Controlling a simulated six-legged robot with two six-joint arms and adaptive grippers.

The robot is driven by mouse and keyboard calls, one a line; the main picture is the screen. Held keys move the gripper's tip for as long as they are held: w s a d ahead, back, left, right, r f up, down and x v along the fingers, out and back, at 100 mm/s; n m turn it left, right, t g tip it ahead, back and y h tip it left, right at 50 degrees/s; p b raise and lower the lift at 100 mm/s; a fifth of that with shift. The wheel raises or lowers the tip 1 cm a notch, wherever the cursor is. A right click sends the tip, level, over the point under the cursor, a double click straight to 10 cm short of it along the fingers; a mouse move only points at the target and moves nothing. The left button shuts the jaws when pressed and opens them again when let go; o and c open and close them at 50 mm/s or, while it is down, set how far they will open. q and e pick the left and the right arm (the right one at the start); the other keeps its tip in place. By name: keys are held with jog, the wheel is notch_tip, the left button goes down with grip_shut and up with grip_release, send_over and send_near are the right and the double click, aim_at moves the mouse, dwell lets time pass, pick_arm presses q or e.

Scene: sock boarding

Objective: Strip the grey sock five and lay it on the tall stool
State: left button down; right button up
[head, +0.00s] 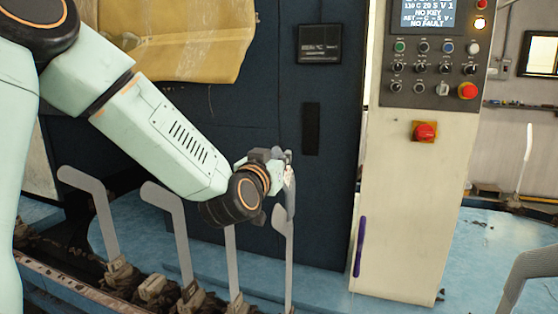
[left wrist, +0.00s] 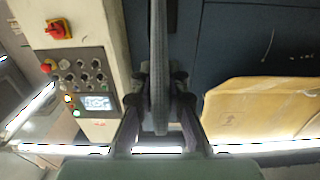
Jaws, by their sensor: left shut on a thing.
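My left gripper (head: 282,165) is shut on the grey sock (head: 291,200), in front of the dark machine panel. The sock is a narrow darker grey strip at the upper end of a pale upright board (head: 289,262). I cannot tell how much of the board is inside it. In the left wrist view the grey sock (left wrist: 158,95) runs as a long strip between the fingers of my left gripper (left wrist: 161,78). My right gripper is not in view. I cannot make out the tall stool.
Several bare bent boards, such as this one (head: 172,225), stand in a row on a low rail (head: 70,285). A control cabinet (head: 405,210) with switches and red buttons stands right. A yellowish sheet (head: 175,40) hangs on the machine. A grey curved shape (head: 528,275) is at the right edge.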

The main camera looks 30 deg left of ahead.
pick_arm(q)
jog(key=shift+r+p, duration=3)
jog(key=shift+r, duration=0.7)
